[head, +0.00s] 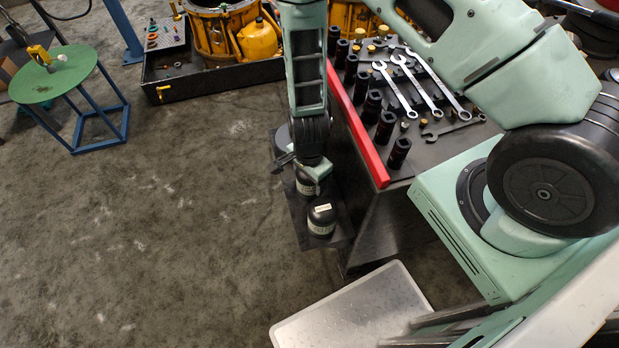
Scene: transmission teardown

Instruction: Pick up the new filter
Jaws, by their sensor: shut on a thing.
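My gripper (303,168) points down at the side of the tool cart, over a small dark shelf (338,238). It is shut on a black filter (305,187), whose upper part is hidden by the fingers. I cannot tell whether this filter still touches the shelf. A second black filter (321,221) with a pale label stands upright just in front of it. A round dark thing (283,138) shows partly behind my gripper. No marking I can read says which filter is the new one.
The tool cart's red edge (356,125) runs close to the right of my gripper, with black sockets and wrenches (397,88) on top. A pale tray (350,312) lies below. A green stool (54,74) stands far left. The floor at left is clear.

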